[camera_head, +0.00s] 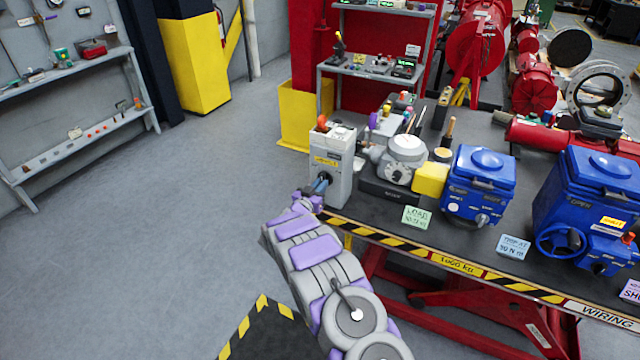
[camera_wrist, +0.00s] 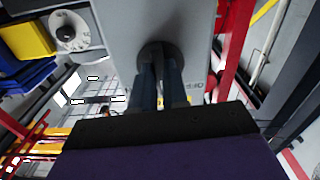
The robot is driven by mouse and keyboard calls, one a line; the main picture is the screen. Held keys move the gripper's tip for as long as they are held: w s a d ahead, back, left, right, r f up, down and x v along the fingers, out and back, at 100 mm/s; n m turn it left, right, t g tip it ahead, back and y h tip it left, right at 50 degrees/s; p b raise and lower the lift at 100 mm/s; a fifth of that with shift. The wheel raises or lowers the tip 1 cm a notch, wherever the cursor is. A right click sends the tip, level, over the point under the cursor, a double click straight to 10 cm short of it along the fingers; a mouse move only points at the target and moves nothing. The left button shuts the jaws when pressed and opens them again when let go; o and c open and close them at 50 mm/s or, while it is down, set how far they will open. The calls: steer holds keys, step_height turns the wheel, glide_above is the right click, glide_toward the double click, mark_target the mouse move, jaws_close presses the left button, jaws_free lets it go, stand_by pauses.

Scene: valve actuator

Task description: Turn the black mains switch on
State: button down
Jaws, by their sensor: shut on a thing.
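A grey switch box (camera_head: 333,160) with a yellow label stands at the left end of the bench, and its front face also shows in the wrist view (camera_wrist: 197,20). The black mains switch (camera_wrist: 153,52) is a round dark knob on that face, mostly hidden behind my fingers in the wrist view. It shows small in the head view (camera_head: 323,177). My gripper (camera_head: 320,186) reaches the front of the box from below left. In the wrist view my gripper's (camera_wrist: 158,72) two dark blue fingers are close together, shut on the knob.
A grey round-topped actuator (camera_head: 404,160) with a yellow part stands right of the box. Blue actuators (camera_head: 479,185) stand further right. Paper notes (camera_head: 416,217) lie near the striped bench edge (camera_head: 455,263). The floor (camera_head: 150,220) to the left is clear.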

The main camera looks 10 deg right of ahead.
steer(key=m, duration=0.4)
steer(key=m+b, duration=0.1)
steer(key=m, duration=0.3)
steer(key=shift+a+f+m, duration=0.2)
steer(key=shift+m, duration=0.1)
stand_by(0.3)
steer(key=c, duration=1.4)
jaws_free()
steer(key=shift+w+f, duration=0.1)
steer(key=shift+w, duration=0.05)
steer(key=shift+o, duration=1.3)
steer(key=shift+r+m, duration=0.2)
steer(key=shift+m, duration=0.1)
steer(key=p+v, duration=0.2)
steer(key=v, duration=1.5)
steer(key=shift+a, duration=0.15)
